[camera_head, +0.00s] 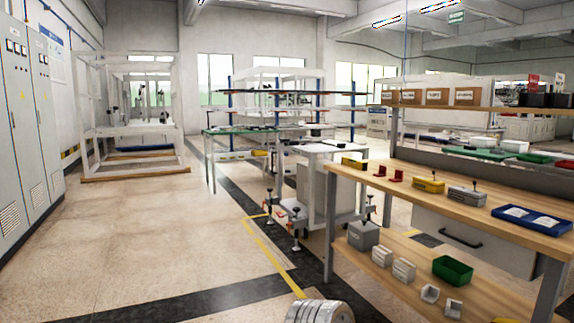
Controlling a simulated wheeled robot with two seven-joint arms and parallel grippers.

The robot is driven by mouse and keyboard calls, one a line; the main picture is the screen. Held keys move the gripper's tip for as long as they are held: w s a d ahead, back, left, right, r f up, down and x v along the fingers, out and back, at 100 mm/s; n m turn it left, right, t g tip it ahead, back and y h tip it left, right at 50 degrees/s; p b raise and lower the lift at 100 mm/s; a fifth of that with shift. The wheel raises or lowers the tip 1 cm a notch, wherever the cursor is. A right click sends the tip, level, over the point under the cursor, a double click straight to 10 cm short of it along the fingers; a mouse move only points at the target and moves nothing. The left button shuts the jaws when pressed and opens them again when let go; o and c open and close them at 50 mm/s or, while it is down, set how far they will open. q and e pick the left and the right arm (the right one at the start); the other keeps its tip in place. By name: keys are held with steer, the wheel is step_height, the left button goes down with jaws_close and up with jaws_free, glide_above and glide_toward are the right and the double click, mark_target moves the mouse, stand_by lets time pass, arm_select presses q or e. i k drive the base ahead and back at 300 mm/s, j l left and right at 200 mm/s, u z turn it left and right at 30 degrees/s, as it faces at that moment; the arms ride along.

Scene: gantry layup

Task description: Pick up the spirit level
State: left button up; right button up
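I cannot make out the spirit level for certain. A small yellow bar-shaped object (354,163) lies at the far left end of the wooden workbench top (480,207); it is too small to identify. A yellow block with a dark knob (428,185) sits nearer the middle of the same top. Neither of my grippers is in view. A rounded silvery part at the bottom edge may belong to my arm.
Red parts (396,176), a grey block (467,195) and a blue tray (533,220) stand on the bench. Its lower shelf holds a green bin (452,270) and grey and white parts. A wheeled cart (322,190) stands behind. The floor on the left is clear.

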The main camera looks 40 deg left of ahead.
mark_target(360, 165)
steer(key=u, duration=1.1)
steer(key=i+j+u, duration=0.35)
steer(key=i, duration=0.8)
steer(key=i+u, duration=0.3)
steer(key=i, duration=0.8)
steer(key=i+j+z, duration=0.15)
steer(key=i, duration=0.45)
steer(key=i+j+z, duration=0.15)
steer(key=i, duration=0.45)
steer(key=i+j+z, duration=0.1)
steer(key=i+z, duration=0.2)
steer(key=z, duration=0.2)
steer(key=i+j+z, duration=0.25)
steer(key=z, duration=0.25)
steer(key=i+j+z, duration=0.3)
steer(key=z, duration=0.15)
steer(key=i+j+z, duration=0.15)
steer(key=j+z, duration=0.35)
